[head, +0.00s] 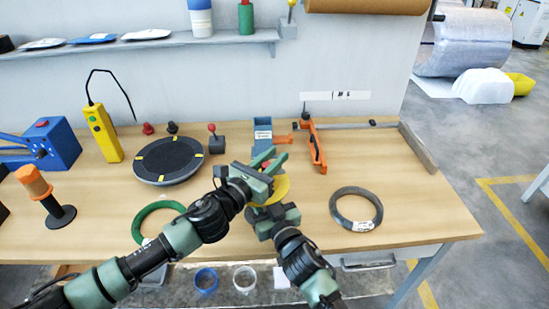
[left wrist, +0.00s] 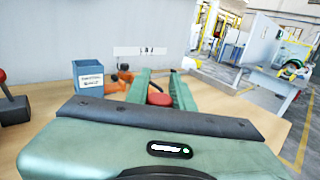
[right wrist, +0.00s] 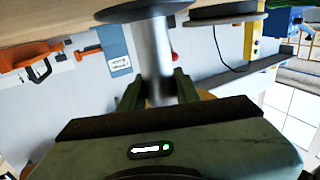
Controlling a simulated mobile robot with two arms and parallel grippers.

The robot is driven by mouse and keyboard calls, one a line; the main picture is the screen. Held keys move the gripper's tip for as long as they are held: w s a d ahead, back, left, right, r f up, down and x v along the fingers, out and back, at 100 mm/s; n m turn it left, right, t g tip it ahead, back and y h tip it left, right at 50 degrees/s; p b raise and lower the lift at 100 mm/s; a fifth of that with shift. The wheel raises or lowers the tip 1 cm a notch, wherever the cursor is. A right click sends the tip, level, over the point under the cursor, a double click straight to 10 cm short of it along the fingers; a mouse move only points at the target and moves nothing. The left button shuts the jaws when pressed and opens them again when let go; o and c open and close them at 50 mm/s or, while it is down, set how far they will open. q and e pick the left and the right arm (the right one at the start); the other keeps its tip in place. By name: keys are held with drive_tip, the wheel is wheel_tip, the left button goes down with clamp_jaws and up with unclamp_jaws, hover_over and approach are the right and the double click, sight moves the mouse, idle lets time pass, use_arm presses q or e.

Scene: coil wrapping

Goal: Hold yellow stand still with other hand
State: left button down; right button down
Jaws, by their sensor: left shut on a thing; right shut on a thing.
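The yellow stand shows in the head view as a yellow disc (head: 279,189), partly hidden by my left gripper (head: 269,160). In the right wrist view, turned upside down, a silver post (right wrist: 156,62) rises from a dark round base (right wrist: 145,8), with yellow behind the fingers. My right gripper (right wrist: 157,90) is shut around this post, below the disc. My left gripper is above the disc, and in the left wrist view a round red piece (left wrist: 159,98) sits between its fingers. Its contact with the red piece is partly hidden.
A green ring coil (head: 146,214) lies left and a dark grey coil (head: 356,208) right. A black turntable (head: 169,159), a blue box (head: 262,134) and an orange tool (head: 317,150) stand behind.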

use_arm(q)
drive_tip(key=n+t+y, duration=0.1)
drive_tip(key=n+y, duration=0.1)
drive_tip(key=y, duration=0.1)
drive_tip(key=a+n+t+y, duration=0.1)
drive_tip(key=n+y, duration=0.1)
drive_tip(key=y, duration=0.1)
drive_tip(key=n+t+y, duration=0.1)
drive_tip(key=n+y, duration=0.1)
drive_tip(key=shift+w+a+t+y, duration=0.15)
drive_tip(key=shift+w+t+y, duration=0.15)
drive_tip(key=shift+t+y, duration=0.1)
drive_tip(key=shift+a+n+g+y, duration=0.1)
drive_tip(key=shift+a+n+y, duration=0.15)
drive_tip(key=shift+n+y, duration=0.85)
drive_tip(key=shift+a+n+g+y, duration=0.1)
drive_tip(key=shift+a+n+y, duration=0.4)
drive_tip(key=shift+y, duration=1)
drive_tip(key=shift+a+n+g+y, duration=0.1)
drive_tip(key=shift+n+y, duration=0.9)
drive_tip(key=shift+y, duration=0.3)
drive_tip(key=c, duration=1.2)
unclamp_jaws()
drive_tip(key=shift+s+d, duration=0.1)
drive_tip(key=v, duration=0.7)
drive_tip(key=shift+s+d, duration=0.1)
drive_tip(key=shift+s, duration=0.1)
